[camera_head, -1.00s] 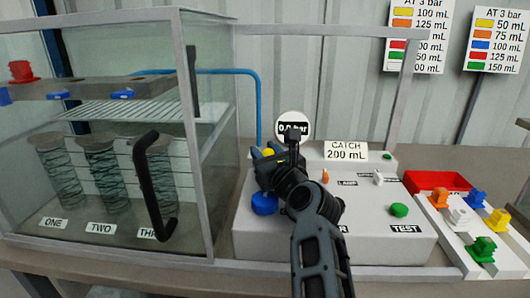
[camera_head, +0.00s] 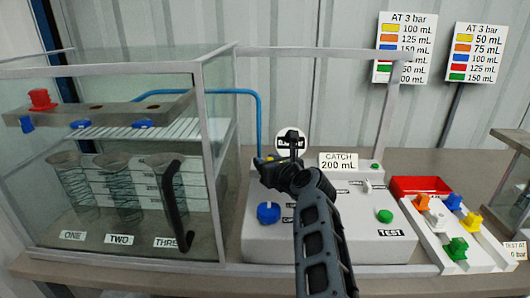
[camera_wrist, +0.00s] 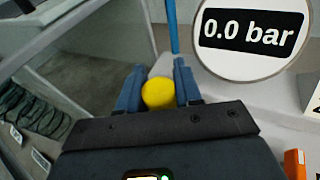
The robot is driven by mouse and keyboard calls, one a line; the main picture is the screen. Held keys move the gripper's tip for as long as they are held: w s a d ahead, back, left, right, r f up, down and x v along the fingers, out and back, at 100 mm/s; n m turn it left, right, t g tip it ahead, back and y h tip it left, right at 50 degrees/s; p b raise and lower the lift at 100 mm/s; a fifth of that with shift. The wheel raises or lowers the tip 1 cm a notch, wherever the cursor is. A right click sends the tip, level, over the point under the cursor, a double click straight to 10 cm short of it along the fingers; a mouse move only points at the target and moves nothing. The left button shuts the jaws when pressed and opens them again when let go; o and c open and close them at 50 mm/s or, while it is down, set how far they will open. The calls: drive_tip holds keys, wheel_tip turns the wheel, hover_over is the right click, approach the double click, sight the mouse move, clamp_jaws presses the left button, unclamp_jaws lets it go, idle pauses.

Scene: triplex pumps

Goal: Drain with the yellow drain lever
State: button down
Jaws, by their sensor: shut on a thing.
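The yellow drain lever shows as a round yellow knob (camera_wrist: 158,93) between my two blue-grey fingers in the wrist view. My gripper (camera_wrist: 158,88) is shut on it, with a finger on each side. In the head view, my gripper (camera_head: 266,162) is at the back left of the white pump console (camera_head: 340,246), and only a bit of yellow (camera_head: 270,156) shows behind it. The lever's stem is hidden. The round gauge (camera_wrist: 250,32) just right of the lever reads 0.0 bar.
A glass cabinet (camera_head: 229,150) with three cylinders and a black handle (camera_head: 175,205) stands close on the left. A blue knob (camera_head: 268,213), a green TEST button (camera_head: 385,216) and a "CATCH 200 mL" sign (camera_head: 338,161) are on the console. A red tray (camera_head: 420,185) and coloured parts stand right.

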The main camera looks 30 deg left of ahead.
drive_tip(key=shift+w+a+r+h+p, duration=0.15)
drive_tip(key=shift+w+r+h+p, duration=0.2)
drive_tip(key=shift+p, duration=0.45)
drive_tip(key=shift+f+m+g, duration=0.25)
drive_tip(key=shift+m+g, duration=0.05)
drive_tip(key=c, duration=0.8)
unclamp_jaws()
drive_tip(key=shift+s, duration=0.1)
drive_tip(key=shift+p+v, duration=1.05)
drive_tip(key=shift+v, duration=2.8)
drive_tip(key=shift+c, duration=0.3)
